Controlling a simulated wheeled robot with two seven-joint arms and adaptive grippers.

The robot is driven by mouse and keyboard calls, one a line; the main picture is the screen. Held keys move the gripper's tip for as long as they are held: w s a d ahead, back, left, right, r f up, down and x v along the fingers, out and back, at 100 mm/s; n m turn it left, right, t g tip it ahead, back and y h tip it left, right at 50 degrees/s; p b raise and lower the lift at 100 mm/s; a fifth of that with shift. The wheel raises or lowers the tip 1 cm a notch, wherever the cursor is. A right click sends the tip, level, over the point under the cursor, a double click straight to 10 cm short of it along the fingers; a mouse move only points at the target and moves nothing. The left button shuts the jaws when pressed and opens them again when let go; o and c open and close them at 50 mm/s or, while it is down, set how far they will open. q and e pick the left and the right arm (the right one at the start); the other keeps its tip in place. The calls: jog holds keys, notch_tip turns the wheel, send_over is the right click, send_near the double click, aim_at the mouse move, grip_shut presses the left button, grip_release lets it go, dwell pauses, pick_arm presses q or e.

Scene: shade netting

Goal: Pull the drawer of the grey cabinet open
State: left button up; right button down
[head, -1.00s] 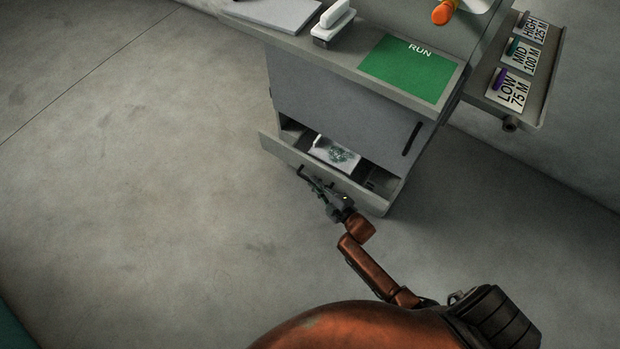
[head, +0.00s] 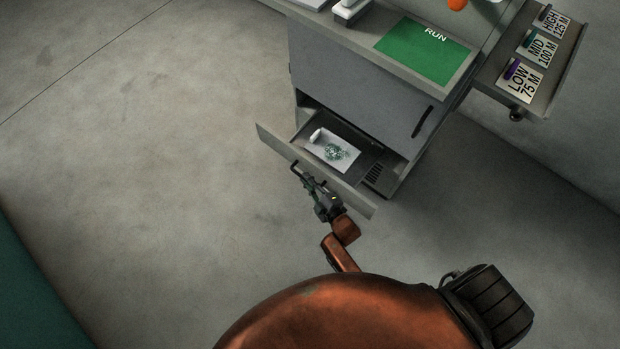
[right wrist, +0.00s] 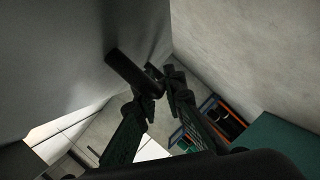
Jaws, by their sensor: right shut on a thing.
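The grey cabinet (head: 350,85) stands at the upper middle of the head view. Its low drawer (head: 325,178) is pulled out, with a white card bearing a green pattern (head: 335,152) and a small white roll-like item (head: 316,135) visible inside. My right gripper (head: 303,178) is at the outer face of the drawer front. In the right wrist view its fingers (right wrist: 160,92) are closed around the end of a dark bar handle (right wrist: 132,75) on the grey drawer front. The fingers hide part of the handle. My left gripper is not in view.
The cabinet top carries a green RUN panel (head: 428,52) and a white device (head: 350,10). A side shelf (head: 530,95) on the right holds LOW, MID and HIGH tags. A dark vent (head: 374,174) shows in the drawer. The floor left of the cabinet is clear.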

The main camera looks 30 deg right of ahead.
jog(key=c, duration=2)
grip_release()
jog(key=shift+s, duration=0.15)
jog(key=v, duration=1.1)
jog(key=shift+s+r, duration=0.2)
jog(key=shift+s, duration=0.1)
